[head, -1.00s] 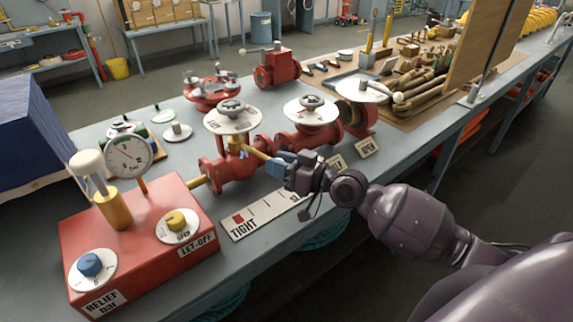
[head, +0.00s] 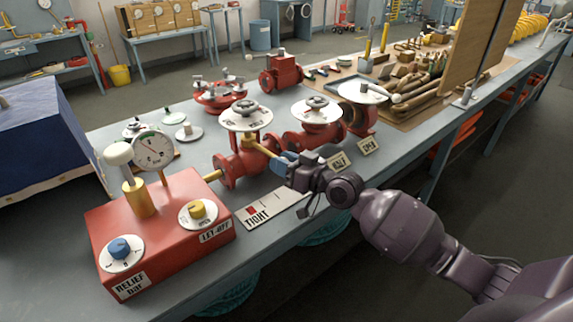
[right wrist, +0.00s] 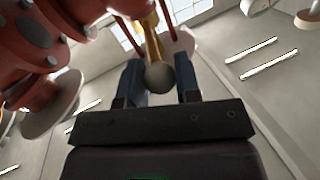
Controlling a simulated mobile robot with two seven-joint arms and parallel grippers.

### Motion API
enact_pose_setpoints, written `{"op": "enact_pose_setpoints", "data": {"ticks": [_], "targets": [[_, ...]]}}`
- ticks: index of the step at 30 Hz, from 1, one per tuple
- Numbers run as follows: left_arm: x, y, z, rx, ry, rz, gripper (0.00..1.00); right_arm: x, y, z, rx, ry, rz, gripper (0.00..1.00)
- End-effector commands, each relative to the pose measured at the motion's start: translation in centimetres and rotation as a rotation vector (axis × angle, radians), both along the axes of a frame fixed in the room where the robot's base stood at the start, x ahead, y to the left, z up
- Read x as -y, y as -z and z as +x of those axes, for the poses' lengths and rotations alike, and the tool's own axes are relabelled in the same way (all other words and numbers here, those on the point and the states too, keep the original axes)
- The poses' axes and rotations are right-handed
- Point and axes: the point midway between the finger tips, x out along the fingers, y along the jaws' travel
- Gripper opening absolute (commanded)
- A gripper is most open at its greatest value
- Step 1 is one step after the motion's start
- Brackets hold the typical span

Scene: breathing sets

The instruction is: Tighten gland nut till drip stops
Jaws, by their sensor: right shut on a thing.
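A red flanged valve (head: 235,170) with a white-disc handwheel (head: 245,115) stands on the bench. A yellow bar (head: 262,147) runs from its gland area, below the handwheel, toward my right gripper (head: 283,162). My right gripper is shut on the bar's outer end; in the right wrist view the bar (right wrist: 149,38) ends in a ball (right wrist: 158,76) between the blue fingers. The gland nut is too small to make out clearly, and no drip can be seen. A white scale plate marked TIGHT (head: 275,208) lies in front of the valve. My left gripper is not in view.
A red box (head: 165,235) with a gauge (head: 153,149), a blue knob (head: 120,247) and a yellow knob (head: 197,209) stands at left. A second red valve (head: 314,133) is close to the right of the first. Tools (head: 425,65) lie farther back.

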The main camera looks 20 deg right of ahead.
Motion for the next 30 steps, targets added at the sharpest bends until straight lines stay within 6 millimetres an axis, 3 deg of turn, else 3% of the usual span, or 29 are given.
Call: {"op": "enact_pose_setpoints", "data": {"ticks": [16, 17, 21, 30], "targets": [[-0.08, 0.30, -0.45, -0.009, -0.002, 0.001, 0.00, -0.25, 0.03, 0.26, -0.002, -0.003, 0.000, 0.00], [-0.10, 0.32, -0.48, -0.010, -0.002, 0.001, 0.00, -0.24, 0.02, 0.27, -0.002, -0.003, 0.000, 0.35], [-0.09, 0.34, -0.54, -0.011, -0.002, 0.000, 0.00, -0.19, 0.01, 0.28, -0.001, -0.002, 0.001, 0.56], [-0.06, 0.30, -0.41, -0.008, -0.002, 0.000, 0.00, -0.04, 0.02, 0.18, -0.001, 0.000, -0.001, 0.56]]}}
